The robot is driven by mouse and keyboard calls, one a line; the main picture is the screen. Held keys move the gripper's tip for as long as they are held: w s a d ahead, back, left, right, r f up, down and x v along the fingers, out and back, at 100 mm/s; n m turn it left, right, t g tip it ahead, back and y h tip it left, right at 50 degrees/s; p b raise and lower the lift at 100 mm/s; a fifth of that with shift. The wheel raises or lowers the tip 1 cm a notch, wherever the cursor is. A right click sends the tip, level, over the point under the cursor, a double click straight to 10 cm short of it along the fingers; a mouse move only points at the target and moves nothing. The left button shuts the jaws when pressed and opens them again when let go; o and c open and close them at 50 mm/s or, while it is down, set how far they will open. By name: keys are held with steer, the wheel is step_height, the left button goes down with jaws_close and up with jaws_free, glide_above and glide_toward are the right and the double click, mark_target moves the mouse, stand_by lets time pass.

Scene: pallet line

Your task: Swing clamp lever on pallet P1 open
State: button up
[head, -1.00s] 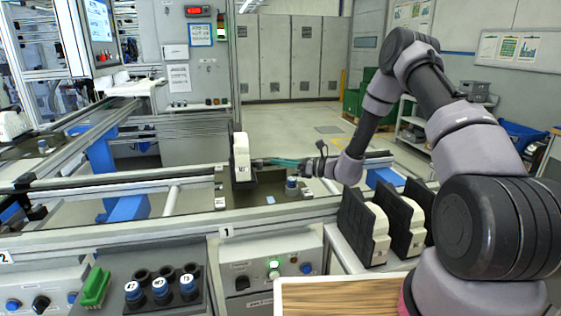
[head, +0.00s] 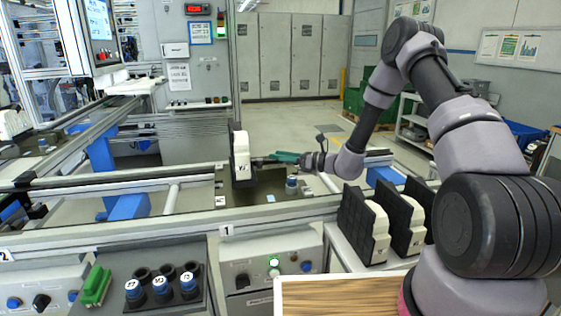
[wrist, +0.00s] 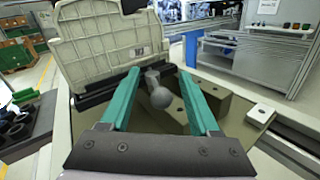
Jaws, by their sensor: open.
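Pallet P1 appears to be the dark plate (head: 232,199) on the conveyor above the "1" label. A white housing (head: 241,158) stands upright on it in a black holder; its ribbed back (wrist: 110,42) fills the upper left of the wrist view. My gripper (head: 271,159) has green fingers and is at the right of the housing. In the wrist view, my gripper (wrist: 158,76) is open, with a grey ball-ended lever (wrist: 160,93) showing between its fingers. The lever looks like the clamp lever. Whether the fingers touch it I cannot tell.
Black holders with white housings (head: 378,232) stand at the right front. A control box (head: 266,262) and a rack of blue-capped parts (head: 160,287) are in front of the conveyor rail.

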step_height(320, 180, up, 8)
steer(key=shift+r, duration=0.1)
